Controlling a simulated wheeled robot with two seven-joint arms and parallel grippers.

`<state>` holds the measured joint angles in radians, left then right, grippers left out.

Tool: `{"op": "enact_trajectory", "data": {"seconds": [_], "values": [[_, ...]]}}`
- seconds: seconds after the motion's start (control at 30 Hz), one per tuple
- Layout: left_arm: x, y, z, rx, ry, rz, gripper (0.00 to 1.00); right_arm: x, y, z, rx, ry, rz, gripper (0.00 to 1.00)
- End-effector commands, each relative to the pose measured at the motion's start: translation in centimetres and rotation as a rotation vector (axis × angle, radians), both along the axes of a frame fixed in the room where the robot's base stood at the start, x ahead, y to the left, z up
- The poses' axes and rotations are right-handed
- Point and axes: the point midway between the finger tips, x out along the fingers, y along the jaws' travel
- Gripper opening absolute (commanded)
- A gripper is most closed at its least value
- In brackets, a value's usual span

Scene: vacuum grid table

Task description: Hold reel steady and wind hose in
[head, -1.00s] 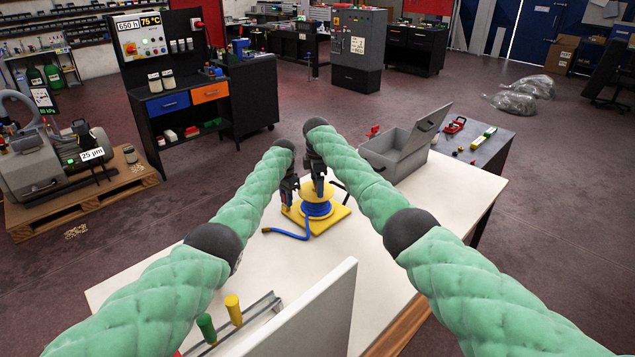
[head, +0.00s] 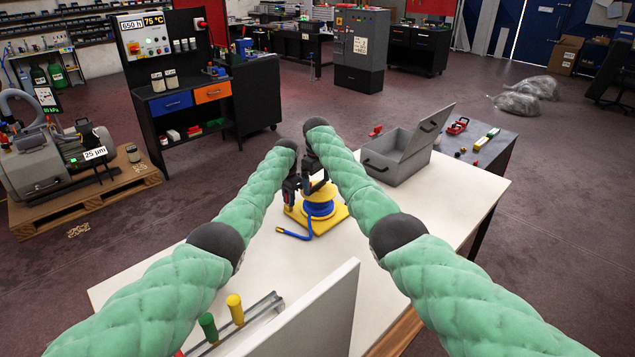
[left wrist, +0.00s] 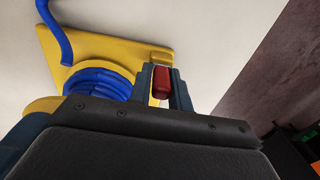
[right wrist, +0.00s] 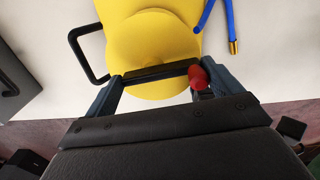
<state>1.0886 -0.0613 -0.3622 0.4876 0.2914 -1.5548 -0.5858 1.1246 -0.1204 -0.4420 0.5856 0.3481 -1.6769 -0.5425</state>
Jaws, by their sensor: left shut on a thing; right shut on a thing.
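The hose reel sits on a yellow base plate (head: 334,212), with blue hose (head: 319,209) coiled on its drum. A short free length of hose (head: 295,235) lies to the left; its brass end (right wrist: 234,47) shows in the right wrist view. My left gripper (head: 289,203) is beside the base's left corner, shut on a red grip (left wrist: 162,82) at a yellow block. My right gripper (head: 318,186) is above the drum, shut on the black crank (right wrist: 160,73); a red knob (right wrist: 198,78) shows by one finger. Exact finger contact there is unclear.
Green (head: 208,326) and yellow (head: 235,309) handles stand near a pale panel (head: 315,315). The table left of the hose is clear.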

Motion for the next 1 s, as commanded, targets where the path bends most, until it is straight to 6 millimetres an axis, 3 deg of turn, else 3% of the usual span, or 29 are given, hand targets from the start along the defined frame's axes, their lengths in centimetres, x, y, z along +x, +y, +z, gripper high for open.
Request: {"op": "enact_trajectory", "data": {"seconds": [0.3, 0.83, 0.87, 0.9, 1.0], "values": [[-0.07, -0.03, -0.13, 0.000, 0.001, 0.000, 0.00, 0.12, 0.11, 0.07, 0.000, -0.001, -0.118, 0.68], [-0.06, -0.02, -0.13, 0.000, 0.001, 0.000, 0.00, 0.14, 0.12, 0.08, 0.000, -0.001, -0.140, 0.68], [-0.06, -0.02, -0.13, 0.000, 0.001, 0.000, 0.00, 0.14, 0.12, 0.08, 0.000, -0.001, -0.140, 0.93], [-0.06, -0.02, -0.13, 0.000, 0.001, 0.000, 0.00, 0.13, 0.13, 0.08, 0.000, -0.001, -0.140, 1.00], [-0.06, -0.02, -0.13, 0.000, 0.001, 0.000, 0.00, 0.12, 0.12, 0.06, 0.000, -0.001, -0.140, 1.00]]}}
